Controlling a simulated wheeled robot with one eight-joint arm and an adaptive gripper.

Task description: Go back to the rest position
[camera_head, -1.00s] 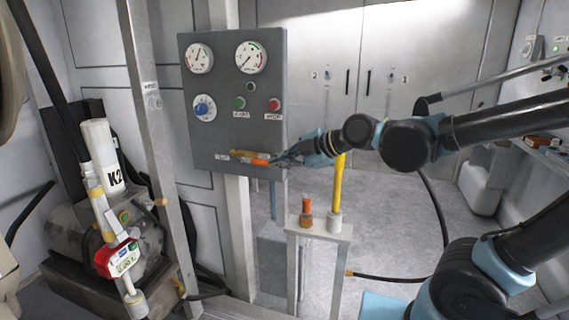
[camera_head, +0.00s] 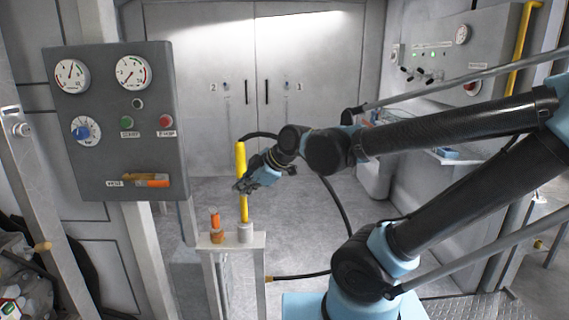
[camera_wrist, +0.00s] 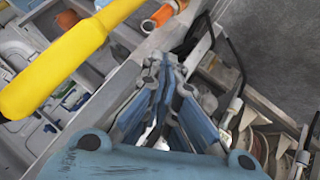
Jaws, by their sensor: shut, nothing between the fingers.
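My gripper (camera_head: 240,185) is in the head view, on the end of my arm, in front of and close to the upright yellow handle (camera_head: 241,190). It is apart from the grey control panel (camera_head: 90,170) at the left. In the wrist view my gripper's blue fingers (camera_wrist: 165,75) are together with nothing between them. The yellow handle (camera_wrist: 70,65) crosses the upper left of that view, and I cannot tell whether the gripper touches it. The orange lever (camera_head: 152,183) on the panel lies horizontal.
A small grey stand (camera_head: 230,262) carries the yellow handle and an orange-topped fitting (camera_head: 215,228). Closed grey cabinet doors (camera_head: 280,120) stand behind. A black hose (camera_head: 345,215) hangs at the middle. Open floor (camera_head: 310,230) lies between the stand and the cabinet.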

